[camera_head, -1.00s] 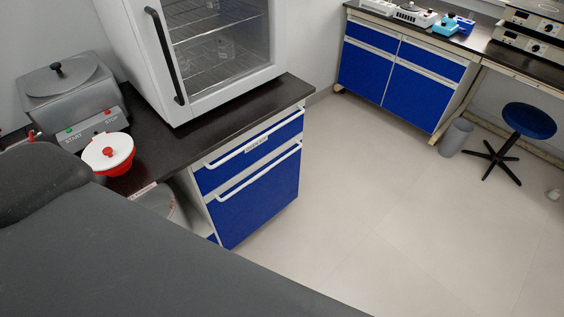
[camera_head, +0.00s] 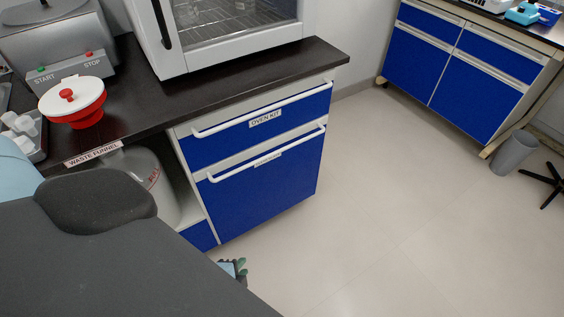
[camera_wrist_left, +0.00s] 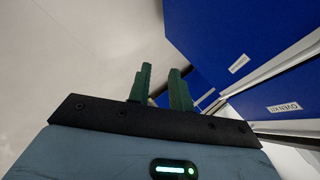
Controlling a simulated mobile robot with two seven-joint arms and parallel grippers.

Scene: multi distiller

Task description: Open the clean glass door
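The lower blue front (camera_head: 262,190) under the oven kit drawer has a white bar handle (camera_head: 267,155) along its top and a small label too blurred to read. It looks shut. It is the best match for the clean glass door. In the left wrist view this blue front (camera_wrist_left: 215,35) fills the upper right. My left gripper (camera_head: 238,267) is low, in front of the cabinet and apart from the handle, mostly hidden by my dark arm. In the left wrist view its two green fingers (camera_wrist_left: 160,80) stand apart with nothing between them. My right gripper is out of view.
The oven kit drawer (camera_head: 255,122) is shut above. An oven (camera_head: 215,38) stands on the dark counter (camera_head: 140,105). A red-and-white funnel (camera_head: 74,100) and a glass vessel (camera_head: 150,185) are at left. The floor (camera_head: 400,210) to the right is clear.

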